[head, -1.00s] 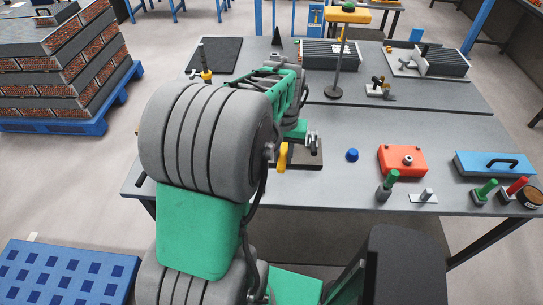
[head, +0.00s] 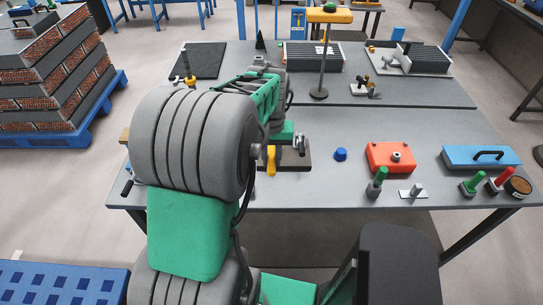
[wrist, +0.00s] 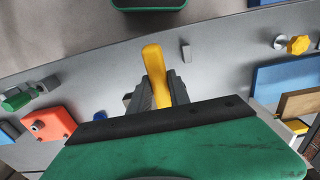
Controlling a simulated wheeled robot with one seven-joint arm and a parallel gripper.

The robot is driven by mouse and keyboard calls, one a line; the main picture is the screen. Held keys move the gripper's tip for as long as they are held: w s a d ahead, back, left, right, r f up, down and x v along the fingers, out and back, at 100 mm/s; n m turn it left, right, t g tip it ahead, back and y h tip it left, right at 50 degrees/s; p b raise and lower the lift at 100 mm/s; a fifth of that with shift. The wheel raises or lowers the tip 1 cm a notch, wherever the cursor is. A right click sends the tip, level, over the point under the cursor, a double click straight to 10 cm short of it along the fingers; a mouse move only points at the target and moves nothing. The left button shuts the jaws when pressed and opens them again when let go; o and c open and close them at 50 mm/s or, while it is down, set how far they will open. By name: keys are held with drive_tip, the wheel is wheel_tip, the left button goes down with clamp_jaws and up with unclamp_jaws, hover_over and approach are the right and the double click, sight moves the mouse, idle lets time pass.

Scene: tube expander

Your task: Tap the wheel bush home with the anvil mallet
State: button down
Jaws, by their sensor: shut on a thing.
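My gripper (wrist: 158,92) is shut on a yellow handle (wrist: 154,68), which I take to be the anvil mallet's. The handle sticks out from between the dark fingers. In the head view the yellow handle (head: 271,160) shows just below my arm, beside a dark plate (head: 296,158) with a metal clamp-like part (head: 301,143). The mallet's head is hidden. I cannot make out the wheel bush for sure. A red block (head: 377,160) with a grey ring-shaped part (head: 396,156) sits on the bench to the right, apart from my gripper.
A blue cap (head: 340,154) lies between the dark plate and the red block. Green-handled (head: 378,180) and red-handled (head: 503,180) tools stand near the bench's front edge. A blue case (head: 480,158) lies at the right. A yellow-topped stand (head: 320,60) rises behind.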

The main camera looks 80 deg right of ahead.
drive_tip(key=shift+f+b, duration=1.45)
drive_tip(key=shift+f, duration=0.9)
wheel_tip(320, 180, up, 6)
drive_tip(key=p, duration=0.4)
drive_tip(key=shift+f, duration=0.35)
